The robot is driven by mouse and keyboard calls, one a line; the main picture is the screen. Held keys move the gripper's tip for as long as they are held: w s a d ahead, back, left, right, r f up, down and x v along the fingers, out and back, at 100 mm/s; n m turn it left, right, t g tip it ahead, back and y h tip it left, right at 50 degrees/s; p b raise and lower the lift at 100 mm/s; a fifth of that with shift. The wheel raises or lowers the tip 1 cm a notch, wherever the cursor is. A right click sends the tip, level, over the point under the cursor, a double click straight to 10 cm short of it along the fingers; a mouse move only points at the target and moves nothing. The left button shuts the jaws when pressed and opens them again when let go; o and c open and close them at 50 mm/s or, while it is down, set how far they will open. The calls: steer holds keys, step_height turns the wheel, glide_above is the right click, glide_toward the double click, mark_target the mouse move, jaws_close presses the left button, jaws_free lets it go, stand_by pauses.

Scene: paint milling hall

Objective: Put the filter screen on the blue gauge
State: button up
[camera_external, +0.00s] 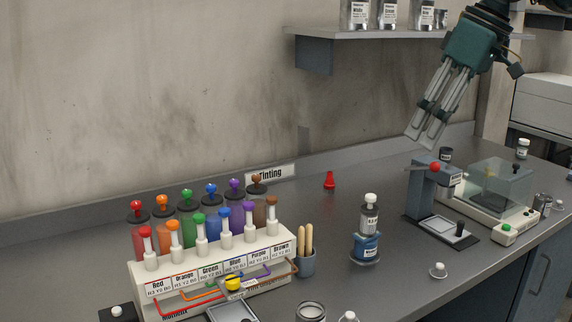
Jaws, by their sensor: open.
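My gripper (424,138) is at the upper right, open and empty, with its long grey fingers pointing down and left above the bench. A blue labelled piece (367,248) stands upright on the bench, with a grey labelled cylinder with a white knob (370,219) on it; I cannot tell whether the blue piece is the gauge. No filter screen can be made out for certain. A grey framed plate (231,313) is cut off at the bottom edge, and a round metal-rimmed jar (311,312) is beside it. My gripper touches none of these.
A white rack (215,262) of coloured bottles stands at left. A wooden-handled tool cup (305,264), a red cone (329,180), a grey press (425,190) and a clear-covered balance (499,187) stand on the bench. A shelf (385,35) with cans is on the wall. The bench behind the blue piece is mostly clear.

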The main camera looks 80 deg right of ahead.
steer(key=s+a+r+n+t, duration=0.2)
steer(key=s+a+n, duration=0.3)
steer(key=s, duration=0.4)
steer(key=shift+a+r+t+y, duration=0.3)
steer(key=shift+a+r+t, duration=0.1)
steer(key=shift+a+t, duration=0.1)
